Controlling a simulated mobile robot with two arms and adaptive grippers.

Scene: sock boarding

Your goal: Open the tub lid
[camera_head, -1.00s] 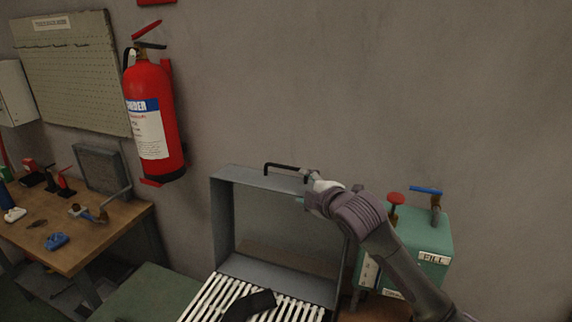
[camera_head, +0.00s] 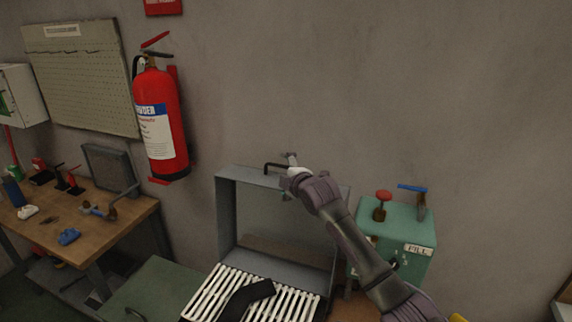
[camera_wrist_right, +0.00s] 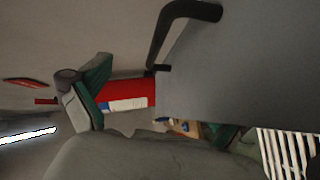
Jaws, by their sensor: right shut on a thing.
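The tub lid (camera_head: 226,215) is a grey, shallow box-like cover. It stands upright behind the tub, hollow side facing me, with a black bar handle (camera_head: 274,165) on its top edge. The tub's white slats (camera_head: 212,292) show below it, with a black sock-like piece (camera_head: 248,295) lying on them. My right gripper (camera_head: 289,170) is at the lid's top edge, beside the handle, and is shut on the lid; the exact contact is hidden. In the right wrist view the grey lid panel (camera_wrist_right: 245,65) and the handle (camera_wrist_right: 182,28) are close to a green-padded finger. My left gripper is not in view.
A teal FILL box (camera_head: 400,225) with red and blue valve handles stands close right of the lid. A red extinguisher (camera_head: 160,125) hangs on the wall at left. A wooden bench (camera_head: 110,225) with small tools is further left.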

